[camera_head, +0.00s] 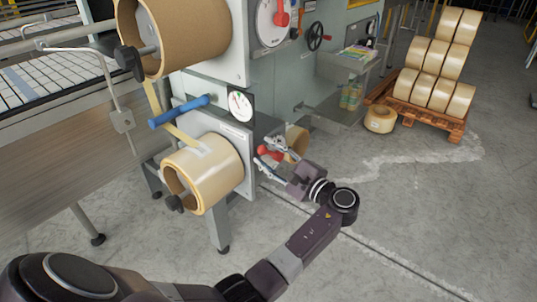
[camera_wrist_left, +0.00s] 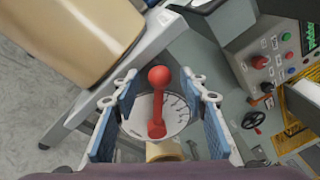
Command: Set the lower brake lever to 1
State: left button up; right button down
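The lower brake lever (camera_head: 267,153) is red and sits on the side of the machine by the lower tape roll; my gripper partly covers it in the head view. In the left wrist view the lever (camera_wrist_left: 157,105) has a round knob and stands nearly upright in the picture over a pale round dial (camera_wrist_left: 175,112) with scale marks. The numbers are too small to read. My left gripper (camera_head: 264,151) is open, with one finger on each side of the lever. In the wrist view, gaps show between the lever and both fingers. My right gripper is not in view.
The lower tape roll (camera_head: 205,176) is left of the gripper. An upper red lever (camera_head: 281,14) sits on its own dial above. A handwheel (camera_head: 315,36) and a small gauge (camera_head: 240,105) are nearby. A pallet (camera_head: 425,114) of rolls stands right.

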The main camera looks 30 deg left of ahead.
pick_arm(q)
grip_shut()
jog(key=w+r+m+p, duration=0.1)
jog(key=p, duration=0.1)
jog(key=w+r+m+p, duration=0.1)
jog(key=m+p, duration=0.1)
jog(key=p, duration=0.1)
jog(key=shift+w+d+h, duration=0.1)
jog(key=shift+w+h, duration=0.1)
jog(key=shift+h, duration=0.1)
dwell(0.3)
